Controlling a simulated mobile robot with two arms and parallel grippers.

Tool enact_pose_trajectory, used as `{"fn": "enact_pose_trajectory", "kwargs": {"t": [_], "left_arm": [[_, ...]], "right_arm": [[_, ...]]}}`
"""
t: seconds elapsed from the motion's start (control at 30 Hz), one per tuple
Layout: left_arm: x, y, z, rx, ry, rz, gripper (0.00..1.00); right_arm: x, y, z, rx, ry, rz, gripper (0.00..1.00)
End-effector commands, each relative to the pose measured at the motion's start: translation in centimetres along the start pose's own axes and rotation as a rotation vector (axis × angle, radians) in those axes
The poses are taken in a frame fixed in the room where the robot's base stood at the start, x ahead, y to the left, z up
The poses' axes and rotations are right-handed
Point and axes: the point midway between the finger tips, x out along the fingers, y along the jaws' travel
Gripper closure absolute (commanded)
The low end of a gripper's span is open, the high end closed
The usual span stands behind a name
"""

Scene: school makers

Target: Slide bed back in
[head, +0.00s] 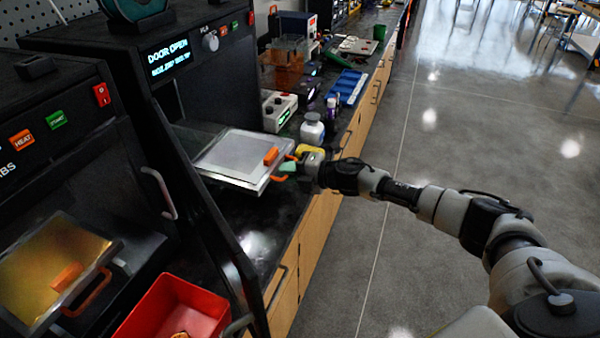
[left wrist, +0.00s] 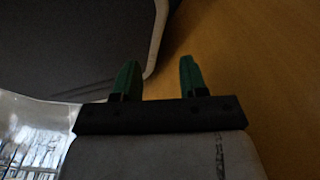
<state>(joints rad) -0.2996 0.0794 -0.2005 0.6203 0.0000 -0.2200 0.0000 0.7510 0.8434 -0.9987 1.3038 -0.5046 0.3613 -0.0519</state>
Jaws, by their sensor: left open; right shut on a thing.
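The bed (head: 235,155) is a flat light-grey plate with an orange handle at its right end. It sticks out of the open front of the black printer (head: 150,65), whose display reads "DOOR OPEN". The bed's far left end is at the printer opening. My right gripper (head: 289,166) is shut on the bed's handle at the outer end. My left gripper (left wrist: 157,78) shows only in the left wrist view. Its two green fingers are apart with nothing between them, in front of a dark panel and a wooden surface.
A dark door (head: 215,235) stands open in front. A second printer at left holds a gold bed (head: 50,265) with an orange handle. A red bin (head: 175,308) is at the bottom. A white bottle (head: 312,130) and blue tray (head: 347,87) stand on the counter beyond.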

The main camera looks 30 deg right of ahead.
Motion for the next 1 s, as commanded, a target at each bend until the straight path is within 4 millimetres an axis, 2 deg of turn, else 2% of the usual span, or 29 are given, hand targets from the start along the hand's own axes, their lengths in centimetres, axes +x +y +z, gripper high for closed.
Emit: {"fn": "enact_pose_trajectory", "kwargs": {"t": [0.27,0.5,0.7,1.0], "left_arm": [[0.5,0.0,0.1,0.000,-0.001,0.000,0.57],[3.2,0.1,0.3,0.000,-0.001,0.000,0.57],[5.5,0.1,0.5,0.000,-0.001,0.000,0.57],[7.2,0.1,0.7,0.000,-0.001,0.000,0.57]], "right_arm": [[7.4,1.6,-0.1,-0.002,0.001,0.005,1.00],[13.5,2.6,-0.1,-0.003,0.001,0.005,1.00],[16.8,3.3,-0.1,-0.003,0.000,0.004,1.00],[19.1,4.0,-0.1,0.000,0.000,0.002,1.00]]}}
